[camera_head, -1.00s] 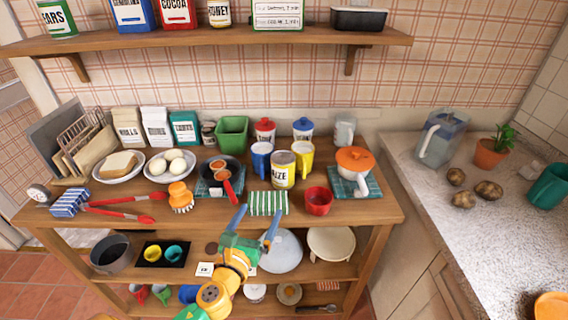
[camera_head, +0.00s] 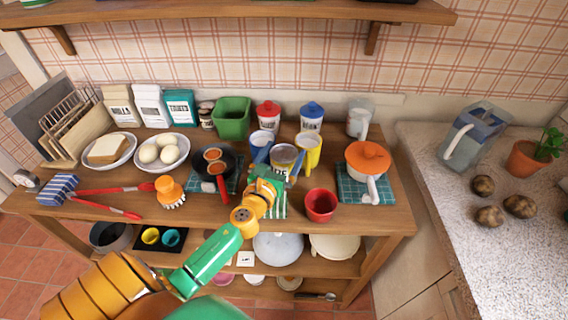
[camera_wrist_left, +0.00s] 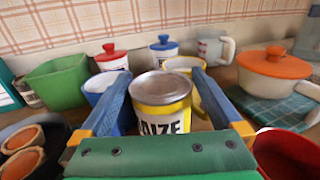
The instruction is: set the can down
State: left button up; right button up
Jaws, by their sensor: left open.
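The can (camera_head: 284,155), yellow and white with a grey lid and the letters "IZE" showing, stands upright on the wooden top. It also shows in the left wrist view (camera_wrist_left: 160,105), in front of the blue mug (camera_wrist_left: 98,88) and the yellow mug (camera_wrist_left: 186,66). My left gripper (camera_head: 279,158) is open, with one blue finger on each side of the can. In the wrist view, a gap shows at the left finger; whether the right finger touches is unclear. The can's base is hidden by the gripper. My right gripper is not in view.
A red bowl (camera_head: 320,204) and an orange-lidded pot (camera_head: 367,158) on a teal mat stand to the right. A pan (camera_head: 218,164) lies to the left. Canisters and a green bin (camera_head: 232,118) stand behind. A striped cloth lies under the gripper.

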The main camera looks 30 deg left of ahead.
pick_arm(q)
jog(key=shift+w+f, duration=0.2)
jog(key=shift+w, duration=0.3)
jog(key=shift+s+r, duration=0.15)
jog(key=shift+s, duration=0.05)
jog(key=c, duration=1.6)
jog(key=shift+w+a, duration=0.1)
jog(key=shift+r, duration=0.1)
